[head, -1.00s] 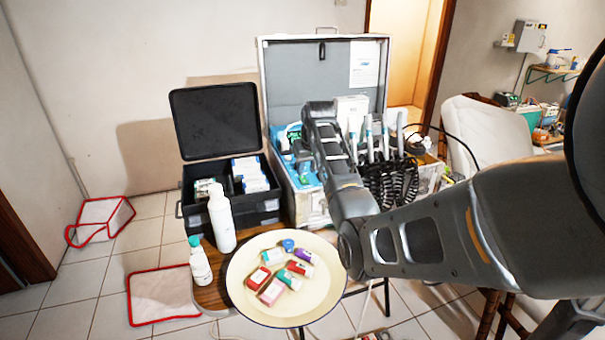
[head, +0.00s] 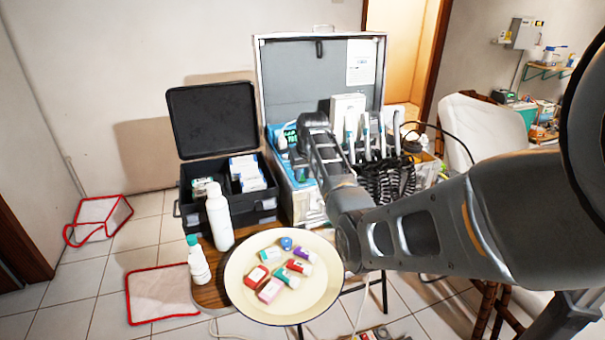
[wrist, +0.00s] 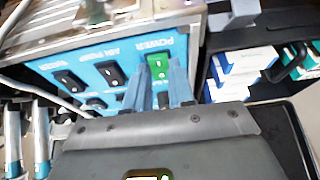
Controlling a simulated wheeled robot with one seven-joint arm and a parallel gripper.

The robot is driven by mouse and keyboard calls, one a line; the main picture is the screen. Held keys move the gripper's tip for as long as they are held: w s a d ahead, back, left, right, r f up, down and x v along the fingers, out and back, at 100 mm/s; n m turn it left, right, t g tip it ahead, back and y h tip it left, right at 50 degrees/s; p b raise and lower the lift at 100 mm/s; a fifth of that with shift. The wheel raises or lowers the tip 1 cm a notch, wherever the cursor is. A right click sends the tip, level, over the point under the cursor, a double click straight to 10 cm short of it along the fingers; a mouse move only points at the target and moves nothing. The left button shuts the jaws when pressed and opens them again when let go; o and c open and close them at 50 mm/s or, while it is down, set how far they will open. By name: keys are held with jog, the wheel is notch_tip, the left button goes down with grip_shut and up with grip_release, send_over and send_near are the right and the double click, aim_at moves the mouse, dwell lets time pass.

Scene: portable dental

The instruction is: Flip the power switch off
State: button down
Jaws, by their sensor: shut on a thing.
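The green power switch (wrist: 158,66) sits on the blue panel (wrist: 125,62) under the word POWER, in the upper middle of the wrist view. My gripper (wrist: 159,74) reaches the panel with a finger on each side of this switch and is shut on it. The fingers cover part of the panel around the switch, so its rocker position cannot be told. In the head view the blue panel (head: 281,138) shows in part at the left of the open dental case (head: 322,75). My arm hides the gripper and the switch there.
Several black switches (wrist: 110,73) sit on the panel left of the power switch. A black box (head: 190,208) with white cartons stands left of the case. A white bottle (head: 219,220) and a cream plate (head: 240,290) stand in front. Handpieces (head: 366,135) stand right of my arm.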

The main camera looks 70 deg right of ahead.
aim_at(303, 181)
jog(key=shift+w+d+r+g+y, duration=0.15)
jog(key=shift+w+d+g+y, duration=0.1)
jog(key=shift+g+y, duration=0.3)
jog(key=shift+g+y+b, duration=0.35)
jog(key=shift+y, duration=0.3)
jog(key=c, duration=1.2)
grip_release()
jog(key=shift+c, duration=0.2)
notch_tip(303, 181, up, 8)
jog(key=shift+s+a+b, duration=0.3)
jog(key=shift+a+b, duration=0.05)
jog(key=shift+b, duration=0.05)
